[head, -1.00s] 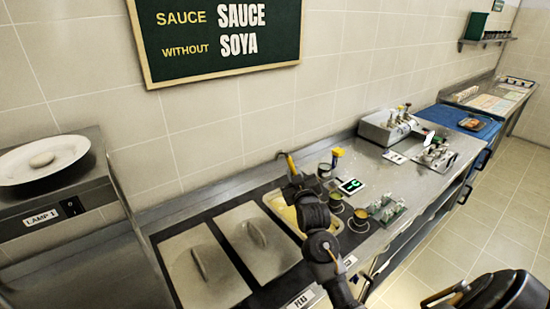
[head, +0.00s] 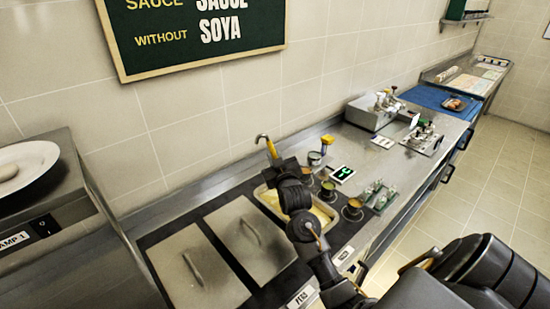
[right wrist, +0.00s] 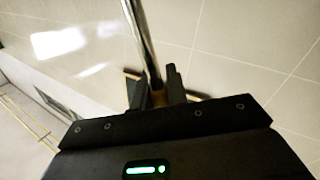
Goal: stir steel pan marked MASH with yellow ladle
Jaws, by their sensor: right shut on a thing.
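My right gripper (head: 279,168) is shut on the yellow ladle (head: 271,149). The ladle's yellow handle and hooked end stick up above the gripper, tilted a little left. In the right wrist view its steel shaft (right wrist: 141,35) runs up from between the fingers. The ladle's bowl is hidden. An open steel pan (head: 264,199) with pale yellow contents sits in the counter, below and around the arm in the picture. My arm covers its middle, so I cannot tell whether the ladle touches the contents. The label before it (head: 343,253) is too small to read. My left gripper is out of view.
Two lidded pans (head: 197,268) are left of the open pan; one label reads PEAS (head: 301,297). Several small pots (head: 352,210) and a device with a green display (head: 341,174) stand close on the right. A lamp unit with a white plate (head: 25,165) is at far left.

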